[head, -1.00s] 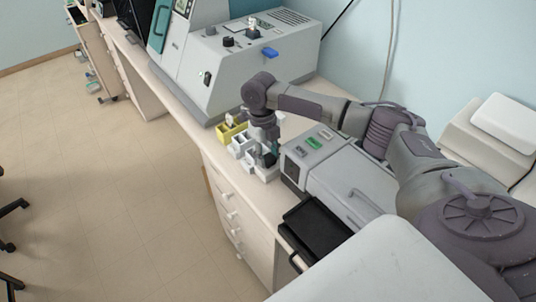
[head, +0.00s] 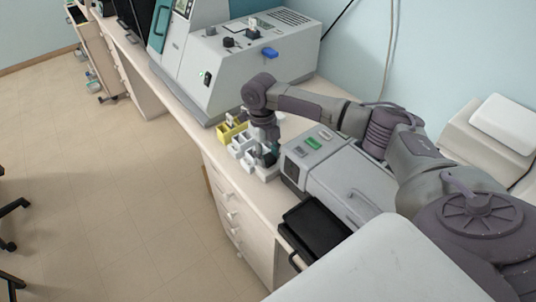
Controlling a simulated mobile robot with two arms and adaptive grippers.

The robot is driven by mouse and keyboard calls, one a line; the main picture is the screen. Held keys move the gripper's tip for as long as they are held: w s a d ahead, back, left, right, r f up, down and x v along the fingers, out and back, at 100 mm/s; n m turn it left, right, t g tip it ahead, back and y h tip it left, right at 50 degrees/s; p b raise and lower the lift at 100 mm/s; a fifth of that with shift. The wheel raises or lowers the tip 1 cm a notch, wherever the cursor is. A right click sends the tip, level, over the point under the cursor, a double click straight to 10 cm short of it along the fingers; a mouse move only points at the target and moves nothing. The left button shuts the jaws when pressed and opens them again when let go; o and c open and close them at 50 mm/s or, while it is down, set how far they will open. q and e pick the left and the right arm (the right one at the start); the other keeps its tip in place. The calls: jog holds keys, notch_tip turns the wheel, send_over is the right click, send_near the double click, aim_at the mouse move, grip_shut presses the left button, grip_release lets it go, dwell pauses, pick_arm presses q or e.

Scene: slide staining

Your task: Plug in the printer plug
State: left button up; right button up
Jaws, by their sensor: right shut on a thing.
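My right gripper (head: 268,150) points down over the white tray-like containers (head: 243,150) on the bench, just left of the grey machine with a green display. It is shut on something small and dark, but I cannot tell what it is. My left gripper is not in view. No printer plug or socket can be made out in this view.
A yellow container (head: 229,132) is beside the white ones. A grey machine (head: 345,180) and a black tray (head: 316,226) are at the right.

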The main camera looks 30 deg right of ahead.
jog(key=shift+f, duration=0.55)
jog(key=o, duration=1.1)
jog(key=shift+o, duration=0.2)
notch_tip(320, 180, up, 12)
jog(key=w, duration=0.1)
jog(key=shift+w, duration=0.4)
jog(key=shift+a+f, duration=0.1)
jog(key=shift+f, duration=0.05)
